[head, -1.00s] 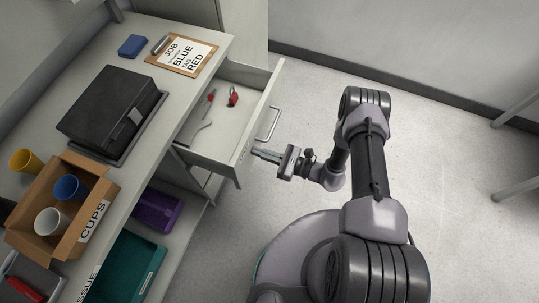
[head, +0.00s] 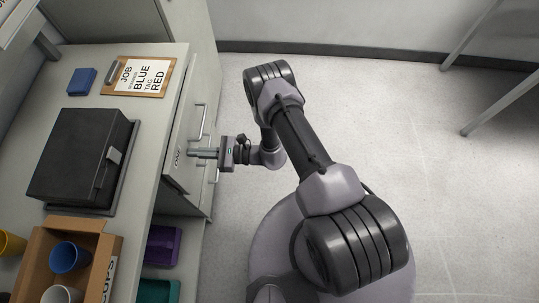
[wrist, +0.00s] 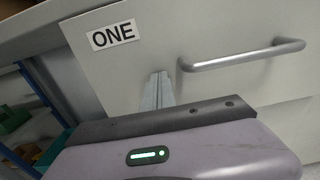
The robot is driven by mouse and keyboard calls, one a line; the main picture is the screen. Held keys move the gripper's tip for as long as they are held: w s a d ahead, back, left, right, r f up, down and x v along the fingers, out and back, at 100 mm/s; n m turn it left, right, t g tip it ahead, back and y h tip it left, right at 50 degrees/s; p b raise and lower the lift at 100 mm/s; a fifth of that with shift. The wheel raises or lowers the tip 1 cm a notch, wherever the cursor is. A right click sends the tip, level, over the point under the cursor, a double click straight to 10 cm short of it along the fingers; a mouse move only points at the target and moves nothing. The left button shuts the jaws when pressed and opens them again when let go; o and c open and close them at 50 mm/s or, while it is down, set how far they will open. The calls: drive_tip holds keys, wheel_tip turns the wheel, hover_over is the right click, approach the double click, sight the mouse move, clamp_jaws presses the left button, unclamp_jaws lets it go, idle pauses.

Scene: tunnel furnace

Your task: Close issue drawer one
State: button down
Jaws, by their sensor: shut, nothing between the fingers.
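The drawer marked ONE has a pale front (head: 186,132) with a bar handle (head: 199,122). It sits in under the worktop edge, and its inside does not show. I cannot tell whether the front is fully flush. In the wrist view the drawer front (wrist: 135,68) fills much of the picture, with the ONE label (wrist: 113,35) at upper left and the handle (wrist: 245,55) at right. My gripper (head: 192,153) is shut and empty. Its fingertips (wrist: 158,85) are at the drawer front, below the label and left of the handle; contact is hard to judge.
The worktop (head: 140,185) holds a black case (head: 78,155), a clipboard (head: 138,76), a blue block (head: 82,81) and a box of cups (head: 105,245). A purple bin (head: 163,245) is on the shelf below. Open floor (head: 400,130) lies to the right.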

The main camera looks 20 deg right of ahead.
drive_tip(key=shift+b+x, duration=0.3)
drive_tip(key=shift+x, duration=1.25)
drive_tip(key=shift+w+a+r, duration=0.1)
drive_tip(key=shift+w+r, duration=0.1)
drive_tip(key=shift+r, duration=0.05)
